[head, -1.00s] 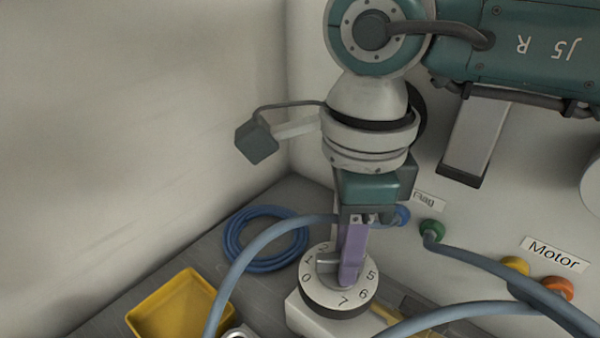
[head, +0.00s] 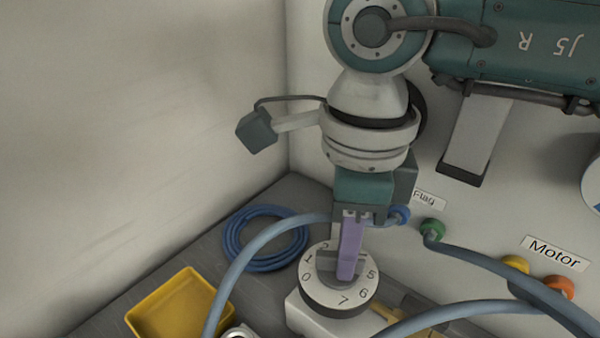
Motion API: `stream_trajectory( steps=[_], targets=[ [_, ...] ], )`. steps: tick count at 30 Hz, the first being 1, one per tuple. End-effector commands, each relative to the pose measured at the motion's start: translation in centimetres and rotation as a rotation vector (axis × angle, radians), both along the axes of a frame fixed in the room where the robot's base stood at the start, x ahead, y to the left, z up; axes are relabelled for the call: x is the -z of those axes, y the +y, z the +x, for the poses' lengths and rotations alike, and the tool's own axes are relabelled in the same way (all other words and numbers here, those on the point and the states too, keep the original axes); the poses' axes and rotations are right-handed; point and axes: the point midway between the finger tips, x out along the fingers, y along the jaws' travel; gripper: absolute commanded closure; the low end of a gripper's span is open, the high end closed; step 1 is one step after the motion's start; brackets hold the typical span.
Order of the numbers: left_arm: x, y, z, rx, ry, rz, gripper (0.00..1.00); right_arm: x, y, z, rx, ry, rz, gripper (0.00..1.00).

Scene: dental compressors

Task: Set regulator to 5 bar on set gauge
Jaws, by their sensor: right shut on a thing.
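The regulator (head: 318,293) is a round knob with a pale top face and a dark band, on a white block at the lower middle. Its dial shows the numerals 0, 1, 2, 5, 6 and 7; the others are hidden behind my fingers. My right gripper (head: 345,268) points down from above and is shut on the raised grip of the regulator knob, its purple finger in front. I cannot tell which numeral the grip points to. The set gauge cannot be made out. My left gripper is not in view.
A yellow tray (head: 181,306) stands at lower left, beside a coiled blue hose (head: 232,252). Blue-grey hoses (head: 243,275) arch past both sides of the knob. Green (head: 432,229), yellow and orange fittings sit on the wall panel, near a "Motor" label (head: 556,254).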

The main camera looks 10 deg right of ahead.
Motion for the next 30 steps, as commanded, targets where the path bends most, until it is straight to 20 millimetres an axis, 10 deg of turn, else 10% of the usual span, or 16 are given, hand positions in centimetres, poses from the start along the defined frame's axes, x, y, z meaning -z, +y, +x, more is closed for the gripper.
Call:
stream_trajectory(
  steps=[4,5,13,30],
  targets=[
    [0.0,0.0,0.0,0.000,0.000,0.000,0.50,0.0,0.0,0.0,-0.001,0.000,0.000,1.00],
    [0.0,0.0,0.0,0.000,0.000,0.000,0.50,0.0,0.0,0.0,-0.002,0.000,0.000,0.84],
    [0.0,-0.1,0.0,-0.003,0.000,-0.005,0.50,0.0,0.0,0.0,-0.003,0.000,0.000,0.55],
    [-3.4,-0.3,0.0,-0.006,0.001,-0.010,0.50,-4.3,0.0,0.0,-0.004,-0.001,0.001,0.55]
  ],
)
